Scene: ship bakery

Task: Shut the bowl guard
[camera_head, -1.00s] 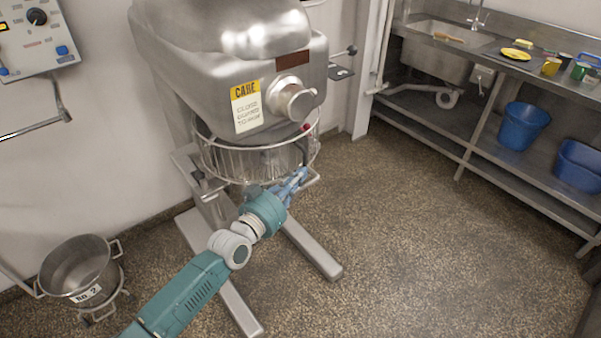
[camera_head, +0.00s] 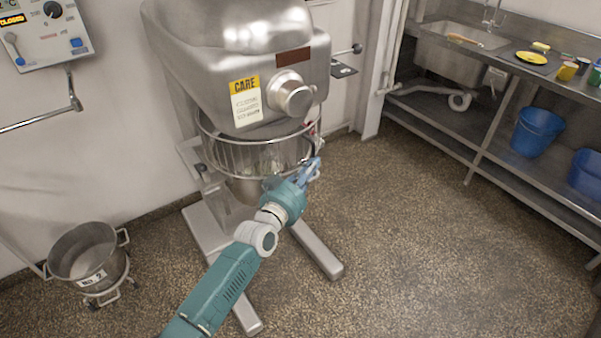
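The bowl guard (camera_head: 232,157), a wire cage with a metal rim, hangs below the steel mixer head (camera_head: 240,65) and spans its front. Through its bars I see the dim space beneath the head. My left gripper (camera_head: 314,166), with blue fingers, is at the right end of the guard, close to its lower rim. I cannot tell whether the fingers touch the guard or how far apart they are. My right gripper is not in view.
A pot marked "No 2" (camera_head: 85,255) stands on a wheeled stand at the left. A wall panel (camera_head: 40,32) shows "CLOSED". A steel sink bench with blue buckets (camera_head: 537,131) is at the right. The floor between is clear.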

